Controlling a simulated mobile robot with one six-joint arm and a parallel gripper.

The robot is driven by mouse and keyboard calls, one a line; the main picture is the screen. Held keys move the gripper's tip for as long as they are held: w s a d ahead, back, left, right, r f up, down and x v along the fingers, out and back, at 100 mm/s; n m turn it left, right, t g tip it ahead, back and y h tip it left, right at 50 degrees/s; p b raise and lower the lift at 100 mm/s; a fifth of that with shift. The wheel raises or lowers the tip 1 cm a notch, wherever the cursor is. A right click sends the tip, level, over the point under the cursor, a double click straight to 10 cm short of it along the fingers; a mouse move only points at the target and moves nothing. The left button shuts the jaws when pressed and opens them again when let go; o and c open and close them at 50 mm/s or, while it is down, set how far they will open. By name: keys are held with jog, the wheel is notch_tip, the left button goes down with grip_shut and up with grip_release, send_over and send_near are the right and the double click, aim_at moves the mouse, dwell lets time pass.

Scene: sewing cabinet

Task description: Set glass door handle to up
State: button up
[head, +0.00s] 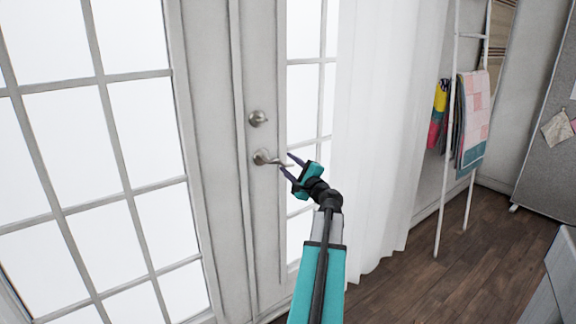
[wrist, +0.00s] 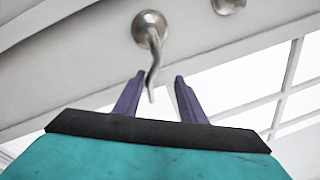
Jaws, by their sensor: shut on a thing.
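The glass door handle (head: 264,157) is a silver lever on the white door frame, below a round lock. Its lever runs to the right from the round base, roughly level. My gripper (head: 287,162), teal with dark purple fingers, is at the lever's free end. In the wrist view, the handle (wrist: 150,30) shows its curved lever reaching in between the two fingers of my gripper (wrist: 160,77). The fingers are shut on the lever near its tip, one on each side. Exact finger contact is hard to see.
The round lock (head: 258,118) sits just above the handle. A white curtain (head: 375,140) hangs right of the door. A white ladder rack (head: 448,140) with fabrics stands farther right. A grey board (head: 550,130) is at the right edge. Wooden floor (head: 470,250) is open between.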

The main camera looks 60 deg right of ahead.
jog(key=b+v, duration=0.1)
jog(key=v, duration=1.2)
jog(key=shift+r, duration=0.15)
dwell(1.5)
jog(key=shift+s, duration=0.1)
jog(key=shift+s+a+b, duration=0.2)
jog(key=shift+s+b, duration=0.1)
jog(key=shift+b, duration=0.95)
jog(key=b, duration=0.1)
jog(key=s+b, duration=0.1)
jog(key=b, duration=0.1)
jog(key=shift+a+f, duration=0.25)
jog(key=b+v, duration=1.2)
jog(key=b, duration=0.5)
dwell(0.6)
jog(key=shift+w+r, duration=0.1)
jog(key=shift+r, duration=0.05)
dwell(0.4)
